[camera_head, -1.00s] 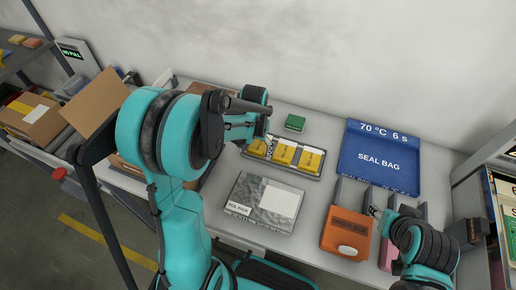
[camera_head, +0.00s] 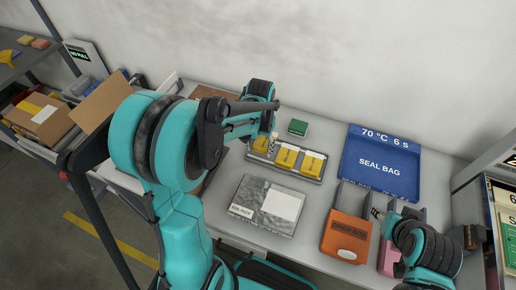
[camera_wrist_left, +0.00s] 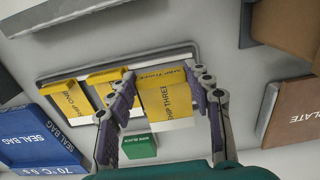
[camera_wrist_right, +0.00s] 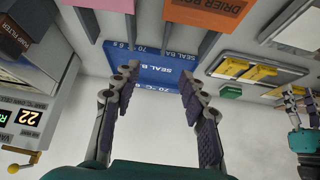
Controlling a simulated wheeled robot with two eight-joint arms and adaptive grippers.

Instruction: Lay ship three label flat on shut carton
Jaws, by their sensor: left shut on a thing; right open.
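The yellow SHIP THREE label (camera_wrist_left: 168,100) lies between the two fingers of my left gripper (camera_wrist_left: 162,78), which is shut on it. In the head view this gripper (camera_head: 272,142) is at the left end of the grey label tray (camera_head: 283,170). The SHIP ONE label (camera_wrist_left: 68,99) and another yellow label (camera_wrist_left: 105,80) sit in the tray beside it. A brown carton surface (camera_head: 208,92) shows behind my left arm, which hides most of it; I cannot tell whether it is shut. My right gripper (camera_wrist_right: 158,78) is open and empty, near the blue SEAL BAG tray (camera_wrist_right: 165,62).
A green box (camera_head: 298,127) stands behind the label tray. A grey pack (camera_head: 266,206) with a white panel lies in front. An orange drier box (camera_head: 346,236) and the blue tray (camera_head: 381,165) are to the right. A taped carton (camera_head: 38,117) is at far left.

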